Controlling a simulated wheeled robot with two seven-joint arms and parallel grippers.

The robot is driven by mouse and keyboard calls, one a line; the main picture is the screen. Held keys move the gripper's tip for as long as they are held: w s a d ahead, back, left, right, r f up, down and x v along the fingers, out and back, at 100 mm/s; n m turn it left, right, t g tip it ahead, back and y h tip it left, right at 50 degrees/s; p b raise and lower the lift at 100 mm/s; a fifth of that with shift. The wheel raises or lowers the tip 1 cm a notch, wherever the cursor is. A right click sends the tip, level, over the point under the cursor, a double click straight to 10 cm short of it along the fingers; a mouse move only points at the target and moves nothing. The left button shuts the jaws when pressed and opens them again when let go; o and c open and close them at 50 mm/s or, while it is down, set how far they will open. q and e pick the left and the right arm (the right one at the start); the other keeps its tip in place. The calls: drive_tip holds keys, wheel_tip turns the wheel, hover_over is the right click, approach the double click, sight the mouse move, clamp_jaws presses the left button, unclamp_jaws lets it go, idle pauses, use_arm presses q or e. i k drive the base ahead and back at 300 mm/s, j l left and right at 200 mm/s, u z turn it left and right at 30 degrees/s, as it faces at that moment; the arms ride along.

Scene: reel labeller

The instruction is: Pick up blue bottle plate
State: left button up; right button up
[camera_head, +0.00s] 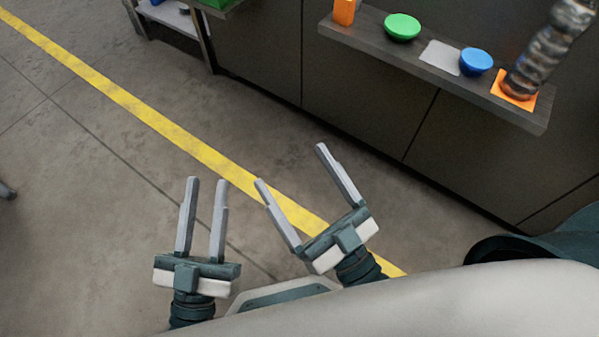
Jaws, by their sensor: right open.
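A blue round piece (476,61), like a shallow bowl or thick plate, sits on the dark shelf (432,75) at the upper right. I see no clear bottle shape on it. My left gripper (206,182) is at the lower left, its fingers apart with nothing between them. My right gripper (291,165) is right of it, fingers spread wide and empty. Both grippers show over the floor, well short of the shelf and the blue piece.
A green round piece (402,26), a pale grey square (440,57) and an orange block (344,12) share the shelf. A dark ribbed column (550,48) stands over an orange square (515,91) at its right end. The floor (100,190) at left is clear.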

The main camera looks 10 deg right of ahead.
sight(474, 62)
drive_tip(key=z, duration=1.5)
